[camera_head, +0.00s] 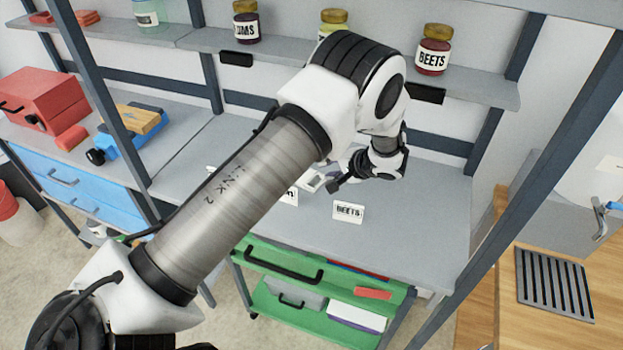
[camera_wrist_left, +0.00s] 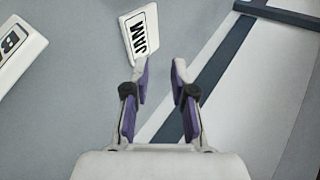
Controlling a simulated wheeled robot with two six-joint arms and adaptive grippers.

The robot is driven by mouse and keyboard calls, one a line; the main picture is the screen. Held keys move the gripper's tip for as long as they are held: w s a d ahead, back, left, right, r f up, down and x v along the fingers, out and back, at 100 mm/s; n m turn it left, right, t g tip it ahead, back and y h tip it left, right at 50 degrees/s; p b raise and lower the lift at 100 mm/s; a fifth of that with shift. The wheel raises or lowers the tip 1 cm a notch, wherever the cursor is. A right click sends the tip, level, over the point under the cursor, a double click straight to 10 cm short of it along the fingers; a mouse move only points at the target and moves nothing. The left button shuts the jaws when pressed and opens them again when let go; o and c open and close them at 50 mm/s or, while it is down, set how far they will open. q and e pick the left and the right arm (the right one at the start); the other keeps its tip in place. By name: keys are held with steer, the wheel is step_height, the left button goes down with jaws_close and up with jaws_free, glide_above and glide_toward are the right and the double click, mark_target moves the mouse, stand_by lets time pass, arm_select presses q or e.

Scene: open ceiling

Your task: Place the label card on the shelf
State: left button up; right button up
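A white card lettered JAM (camera_wrist_left: 141,33) shows in the left wrist view, just beyond the fingertips of my left gripper (camera_wrist_left: 160,70). The gripper's purple-padded fingers are apart with nothing between them. The left fingertip appears close to the card's lower corner; I cannot tell if they touch. A card marked B (camera_wrist_left: 17,50) is at the left edge. In the head view, a BEETS card (camera_head: 348,214) stands on the worktop (camera_head: 425,220), and my arm partly hides other cards (camera_head: 290,197). My right gripper is not in view.
The upper shelf (camera_head: 480,88) holds a BEETS jar (camera_head: 432,52), a jar lettered "UMS" (camera_head: 246,24) and a partly hidden jar (camera_head: 333,20). Black holders (camera_head: 236,59) (camera_head: 427,94) sit on its front edge. A blue-grey post (camera_head: 530,190) stands right of the worktop.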

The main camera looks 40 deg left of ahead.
arm_select(q)
steer(key=shift+s+d+r, duration=0.1)
steer(key=shift+d+r, duration=0.1)
steer(key=shift+d, duration=0.05)
step_height(320, 180, up, 8)
steer(key=d+p, duration=0.2)
steer(key=p, duration=0.1)
steer(key=shift+s, duration=0.25)
steer(key=shift+w+d+f, duration=0.1)
